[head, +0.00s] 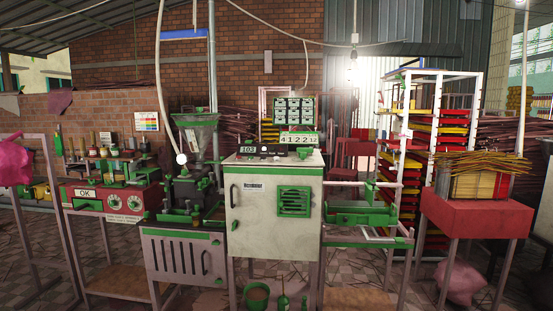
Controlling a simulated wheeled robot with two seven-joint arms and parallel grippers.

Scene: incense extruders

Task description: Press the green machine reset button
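A white cabinet (262,221) with green trim, a dark handle and a green vent grille stands in the middle of the head view. On its top is a dark control strip (270,150) with small light and dark controls, beside a small display (248,149) that reads about 103. A small green part (304,153) sits at the right end of the top. The controls are too small for me to tell which one is a reset button. Neither of my grippers is in view.
A green extruder with a hopper (196,137) stands left of the cabinet. A red box (108,201) with two dials and an OK label is farther left. A green-framed table (362,214) and a red stand (475,215) are to the right. A pot (257,296) is below the cabinet.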

